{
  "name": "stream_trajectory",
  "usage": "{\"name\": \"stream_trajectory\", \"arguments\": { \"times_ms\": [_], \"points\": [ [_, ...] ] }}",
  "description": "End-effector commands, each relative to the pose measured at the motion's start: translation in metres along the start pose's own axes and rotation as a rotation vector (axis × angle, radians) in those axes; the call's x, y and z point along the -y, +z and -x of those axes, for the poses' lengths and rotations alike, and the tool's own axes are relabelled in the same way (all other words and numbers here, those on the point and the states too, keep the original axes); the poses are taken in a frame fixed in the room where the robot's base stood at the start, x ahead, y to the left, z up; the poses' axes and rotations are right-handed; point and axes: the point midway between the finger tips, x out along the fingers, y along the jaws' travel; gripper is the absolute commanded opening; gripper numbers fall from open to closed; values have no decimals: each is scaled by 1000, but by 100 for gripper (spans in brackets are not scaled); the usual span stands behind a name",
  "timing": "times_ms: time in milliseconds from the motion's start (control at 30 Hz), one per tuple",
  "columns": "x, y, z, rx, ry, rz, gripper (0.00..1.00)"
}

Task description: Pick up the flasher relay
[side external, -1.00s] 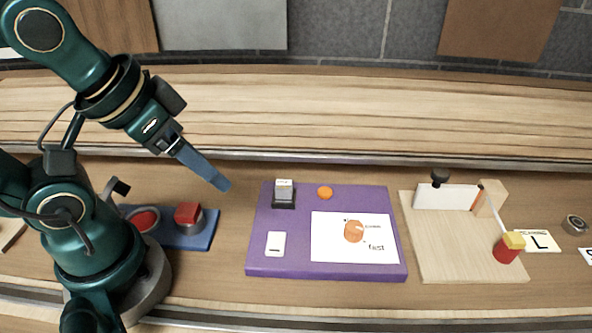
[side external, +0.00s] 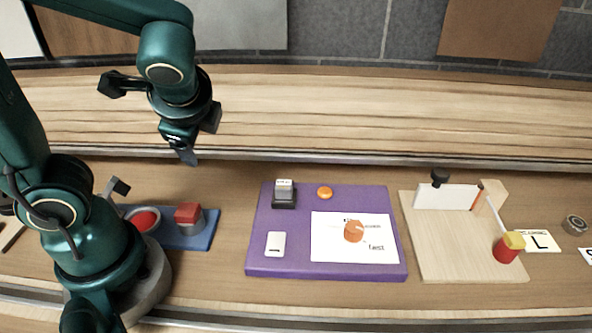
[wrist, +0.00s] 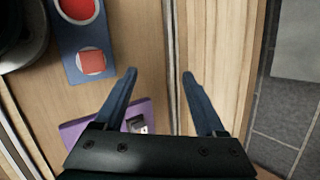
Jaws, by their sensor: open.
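A small grey box with a white label on top, which looks like the flasher relay (side external: 284,188), stands upright in a black base at the back left of the purple board (side external: 260,240). In the wrist view the grey relay (wrist: 136,124) shows low in the picture, partly hidden by my gripper's body, with a bit of the purple board (wrist: 75,130). My gripper (side external: 188,160) is open and empty, up and to the left of the relay in the side view. In the wrist view my gripper's two fingers (wrist: 160,72) are spread wide with nothing between them.
The purple board also bears an orange dome (side external: 325,192), an orange knob (side external: 354,231) on a white sheet and a white switch (side external: 275,244). A blue board (side external: 200,243) with red parts lies left. A wooden board (side external: 460,255) with a red-yellow piece (side external: 507,247) stands right.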

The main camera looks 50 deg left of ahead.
Motion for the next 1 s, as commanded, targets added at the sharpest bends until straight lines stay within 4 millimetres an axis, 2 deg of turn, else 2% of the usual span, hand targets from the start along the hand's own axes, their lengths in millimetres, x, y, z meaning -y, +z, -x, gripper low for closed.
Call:
{"name": "stream_trajectory", "arguments": {
  "times_ms": [33,200,333,467,633,700,833,1000],
  "points": [
    [4,-7,-5,35,-34,-106,72],
    [20,-34,-16,136,-167,-421,72],
    [25,-64,-23,198,-277,-653,72],
    [20,-98,-28,246,-390,-874,72],
    [-2,-137,-35,288,-515,-1117,72],
    [-13,-146,-38,296,-542,-1183,72],
    [-31,-153,-43,309,-558,-1262,72],
    [-35,-156,-47,309,-571,-1291,72]
  ]
}}
